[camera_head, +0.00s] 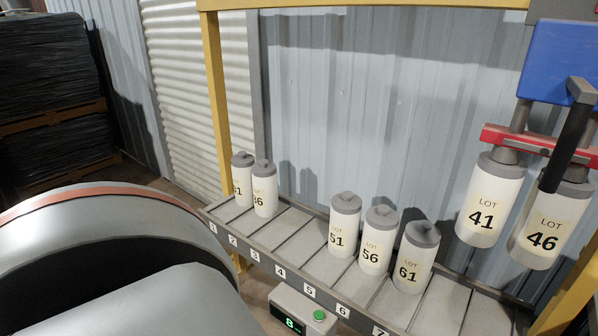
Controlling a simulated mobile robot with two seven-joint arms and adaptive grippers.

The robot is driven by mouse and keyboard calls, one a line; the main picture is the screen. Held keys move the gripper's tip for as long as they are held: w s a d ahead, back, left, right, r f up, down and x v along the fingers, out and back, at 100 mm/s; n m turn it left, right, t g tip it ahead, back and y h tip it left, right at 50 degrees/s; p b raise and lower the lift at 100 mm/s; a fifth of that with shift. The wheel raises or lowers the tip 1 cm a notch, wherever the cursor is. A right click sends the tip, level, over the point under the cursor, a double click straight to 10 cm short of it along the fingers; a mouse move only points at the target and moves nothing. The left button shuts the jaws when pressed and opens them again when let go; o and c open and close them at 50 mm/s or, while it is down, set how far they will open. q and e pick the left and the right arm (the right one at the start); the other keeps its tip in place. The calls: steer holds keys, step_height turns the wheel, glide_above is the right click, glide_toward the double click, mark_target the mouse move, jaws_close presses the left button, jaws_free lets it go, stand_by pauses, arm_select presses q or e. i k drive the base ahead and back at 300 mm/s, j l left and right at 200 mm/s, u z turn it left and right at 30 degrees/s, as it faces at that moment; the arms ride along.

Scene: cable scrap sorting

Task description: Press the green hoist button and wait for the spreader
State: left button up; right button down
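The green hoist button (319,315) sits on top of a grey control box (283,301) at the bottom centre, in front of the rack. The box's display (290,324) shows a green 8. The red spreader (530,139) hangs at the upper right under the blue hoist body (551,62). Two white canisters hang from it, LOT 41 (482,200) and LOT 46 (545,222), raised above the rack. A dark bar (567,135) crosses in front of the spreader. Neither of my grippers shows, and nothing is seen touching the button.
The slatted rack (288,228) has numbered slots. Two canisters (254,190) stand at its left; LOT 51 (343,228), LOT 56 (376,243) and LOT 61 (414,262) stand farther right, with bare slats between. Yellow posts (217,100) frame it. A large grey rounded shape fills the lower left.

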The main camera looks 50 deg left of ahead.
mark_target(319, 315)
steer(key=u, duration=1.65)
